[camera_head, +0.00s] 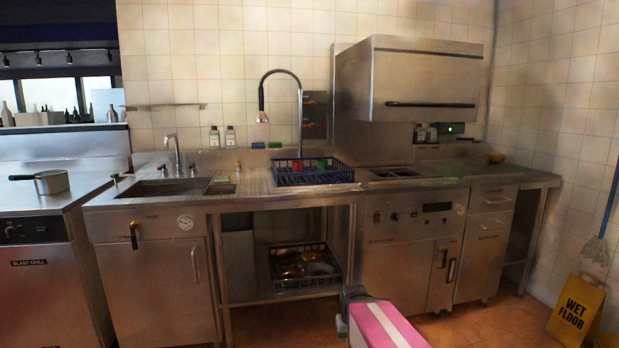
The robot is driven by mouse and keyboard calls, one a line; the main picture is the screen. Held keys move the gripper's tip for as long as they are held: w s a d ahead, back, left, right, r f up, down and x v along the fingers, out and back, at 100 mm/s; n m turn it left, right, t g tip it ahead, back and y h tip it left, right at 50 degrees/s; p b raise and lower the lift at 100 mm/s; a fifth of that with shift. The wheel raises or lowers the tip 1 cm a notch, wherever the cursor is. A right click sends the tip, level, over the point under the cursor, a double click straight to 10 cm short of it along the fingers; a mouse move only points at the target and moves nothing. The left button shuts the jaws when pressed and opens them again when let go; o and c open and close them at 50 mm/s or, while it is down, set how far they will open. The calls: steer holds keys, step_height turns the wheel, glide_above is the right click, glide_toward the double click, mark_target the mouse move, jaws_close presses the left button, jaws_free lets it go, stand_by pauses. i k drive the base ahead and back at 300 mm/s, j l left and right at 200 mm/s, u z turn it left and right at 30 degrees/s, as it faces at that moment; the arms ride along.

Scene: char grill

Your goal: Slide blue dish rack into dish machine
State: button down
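The blue dish rack (311,178) sits on the steel counter, just left of the dish machine. It holds a red cup (297,166) and a green cup (321,166). The dish machine has a large steel hood (425,82) with a dark bar handle (431,105). The hood is raised, with an open gap between it and the machine's deck (393,173). The rack is outside the machine. Part of my arm, pink and white with a dark joint, shows at the bottom centre, well in front of the counter. My gripper's fingers are not visible.
A tall spray faucet (262,98) rises behind the rack. A second dark rack (289,266) with dishes is on the shelf below. A sink (178,188) and a pot (51,182) are at left. A yellow wet floor sign (575,308) stands at right.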

mark_target(284, 177)
steer(key=i+l+u, duration=0.1)
steer(key=i, duration=0.35)
steer(key=i+l+u, duration=0.15)
steer(key=i+l, duration=0.15)
steer(key=i, duration=0.1)
